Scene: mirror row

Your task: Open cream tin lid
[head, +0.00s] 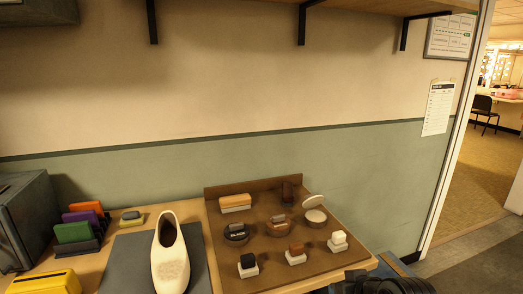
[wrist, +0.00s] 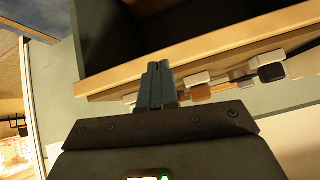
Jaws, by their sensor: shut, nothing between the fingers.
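In the head view, the cream tin (head: 315,217) stands at the right back of a brown tray. It is a low round tin with a pale cream top. Its lid (head: 313,200) is a pale disc tilted up above the tin's back edge, apart from the cream surface. The cream tin cannot be made out in the wrist view.
The brown tray (head: 218,277) also holds a black tin (head: 236,233), a brown tin (head: 278,227) and several brushes. A white shoe (head: 169,258) stands on a grey mat (head: 128,264) to the left. A shelf (head: 350,6) hangs above.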

